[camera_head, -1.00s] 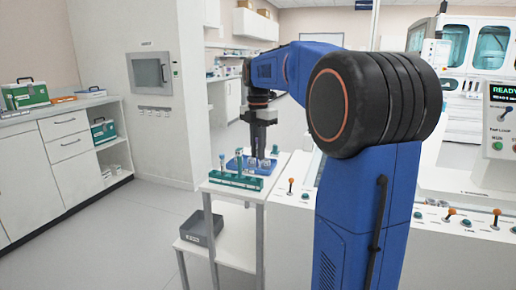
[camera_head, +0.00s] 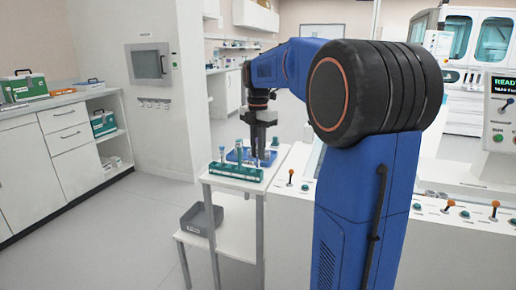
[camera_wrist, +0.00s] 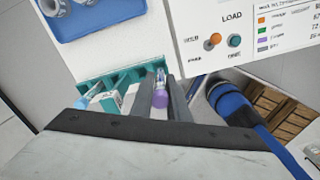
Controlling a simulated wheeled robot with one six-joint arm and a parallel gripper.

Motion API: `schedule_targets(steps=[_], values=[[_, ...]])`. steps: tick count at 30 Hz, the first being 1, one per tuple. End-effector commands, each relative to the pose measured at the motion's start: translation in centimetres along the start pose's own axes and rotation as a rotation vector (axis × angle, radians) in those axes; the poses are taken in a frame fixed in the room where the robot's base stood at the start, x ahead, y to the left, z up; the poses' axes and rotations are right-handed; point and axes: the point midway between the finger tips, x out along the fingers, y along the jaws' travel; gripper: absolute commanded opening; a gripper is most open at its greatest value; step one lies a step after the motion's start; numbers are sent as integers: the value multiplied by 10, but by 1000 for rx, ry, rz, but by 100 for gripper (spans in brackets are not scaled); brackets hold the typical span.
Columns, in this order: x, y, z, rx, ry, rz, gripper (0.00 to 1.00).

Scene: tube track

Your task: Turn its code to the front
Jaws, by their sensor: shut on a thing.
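In the wrist view my gripper (camera_wrist: 162,92) is shut on a purple-capped tube (camera_wrist: 160,98). The cap points toward the camera, and a small part of the tube body shows beyond it. Whether a code faces this way is too small to tell. A green rack (camera_wrist: 86,86) lies beside and behind the fingers, with other tubes in it, one with a pale blue cap (camera_wrist: 95,90). In the head view my gripper (camera_head: 258,156) points down over the small stand, by the rack (camera_head: 235,173). The held tube cannot be made out there.
A blue tray (camera_head: 232,155) lies behind the rack; the wrist view shows metallic round parts in it. A white console with orange-knobbed levers (camera_head: 291,174) is to the right. A grey bin (camera_head: 201,219) sits on the lower shelf. Open floor lies left.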

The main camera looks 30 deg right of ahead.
Motion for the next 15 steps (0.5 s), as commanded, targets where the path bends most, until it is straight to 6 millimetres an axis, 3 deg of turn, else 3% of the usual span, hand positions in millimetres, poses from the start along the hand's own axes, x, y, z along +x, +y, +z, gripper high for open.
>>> schedule_targets(steps=[15], values=[[17, 0, 0, 0, 0, -1, 2]])
